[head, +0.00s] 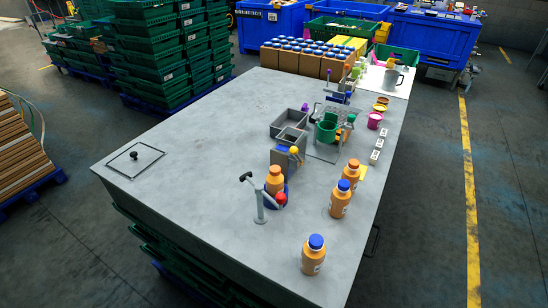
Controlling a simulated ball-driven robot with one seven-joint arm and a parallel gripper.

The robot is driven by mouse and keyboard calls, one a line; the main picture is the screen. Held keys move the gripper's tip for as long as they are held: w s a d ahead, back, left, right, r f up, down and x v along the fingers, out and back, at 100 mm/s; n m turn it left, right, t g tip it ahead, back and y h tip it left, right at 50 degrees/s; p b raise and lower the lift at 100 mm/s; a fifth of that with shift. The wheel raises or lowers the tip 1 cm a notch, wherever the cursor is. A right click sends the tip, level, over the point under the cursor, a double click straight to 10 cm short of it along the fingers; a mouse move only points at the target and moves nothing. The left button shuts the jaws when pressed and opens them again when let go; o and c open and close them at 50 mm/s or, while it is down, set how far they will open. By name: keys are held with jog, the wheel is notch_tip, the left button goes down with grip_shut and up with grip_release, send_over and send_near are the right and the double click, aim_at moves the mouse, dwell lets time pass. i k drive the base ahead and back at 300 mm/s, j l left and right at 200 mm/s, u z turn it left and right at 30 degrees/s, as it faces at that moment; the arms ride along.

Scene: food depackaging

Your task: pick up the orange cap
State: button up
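I cannot single out an orange cap with certainty. An orange bottle (275,183) stands upright in a blue holder near the table's middle, and its top looks orange; whether that is a cap is too small to tell. Another orange bottle (351,172) stands farther back. My gripper is not in view.
The grey table (200,140) is bare on its left, apart from a black-knobbed lid (134,157). A grey post with a black handle (259,205) and a red knob (281,198) stand by the holder. Grey bins (290,132) and a carton of blue-capped bottles (301,62) lie behind.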

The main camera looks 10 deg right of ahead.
aim_at(275, 170)
jog(key=i+j+z, duration=0.1)
jog(key=j, duration=0.4)
jog(key=i+j, duration=0.15)
jog(key=j, duration=0.35)
jog(key=i+j+z, duration=0.15)
jog(key=j, duration=0.35)
jog(key=i+j, duration=0.1)
jog(key=j, duration=0.4)
jog(key=z, duration=0.05)
